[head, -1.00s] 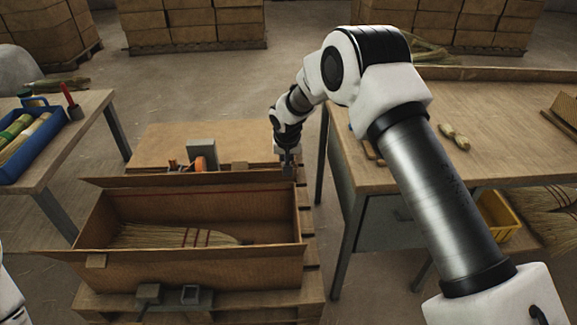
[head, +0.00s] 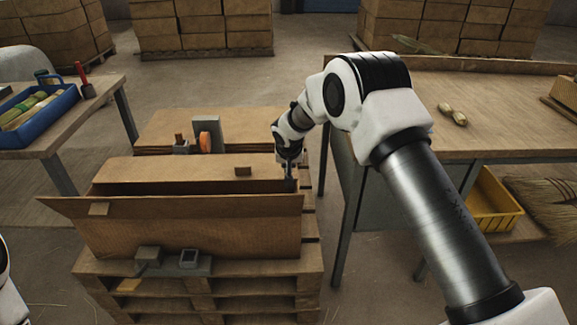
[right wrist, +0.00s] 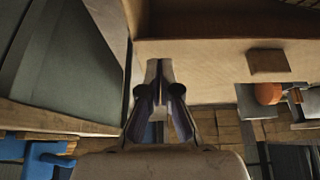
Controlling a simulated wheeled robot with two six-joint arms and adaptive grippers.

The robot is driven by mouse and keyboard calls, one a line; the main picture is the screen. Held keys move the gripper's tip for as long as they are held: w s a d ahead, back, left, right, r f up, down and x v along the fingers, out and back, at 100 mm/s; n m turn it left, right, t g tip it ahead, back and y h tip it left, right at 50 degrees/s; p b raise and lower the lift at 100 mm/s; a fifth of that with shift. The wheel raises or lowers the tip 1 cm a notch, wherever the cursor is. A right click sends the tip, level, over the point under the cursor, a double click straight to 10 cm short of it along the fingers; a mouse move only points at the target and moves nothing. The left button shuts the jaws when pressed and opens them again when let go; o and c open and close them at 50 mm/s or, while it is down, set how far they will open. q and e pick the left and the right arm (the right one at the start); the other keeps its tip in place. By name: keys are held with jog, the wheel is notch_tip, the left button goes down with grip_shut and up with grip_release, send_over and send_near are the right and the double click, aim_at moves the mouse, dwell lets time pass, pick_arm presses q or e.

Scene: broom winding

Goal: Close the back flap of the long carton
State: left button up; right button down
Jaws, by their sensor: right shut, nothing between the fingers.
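The long carton (head: 190,238) sits on a pallet in the head view. Its back flap (head: 150,170) shows as a broad brown panel with a small tab (head: 243,171); its exact tilt is hard to tell. A dark gap shows between it and the front flap (head: 180,207), which slants outward towards me. The back flap also shows in the right wrist view (right wrist: 200,60), with carton interior (right wrist: 190,22) beyond its edge. My right gripper (head: 289,184) is shut and empty at the flap's right end; contact is unclear. My left gripper is out of view.
Behind the carton stand a grey block (head: 208,130) and an orange roll (head: 205,143). A grey fixture (head: 189,258) stands before it. A workbench (head: 480,125) is close on the right; a table with a blue tray (head: 42,120) is on the left.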

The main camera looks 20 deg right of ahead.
jog(key=shift+s+f, duration=0.15)
jog(key=shift+f, duration=0.35)
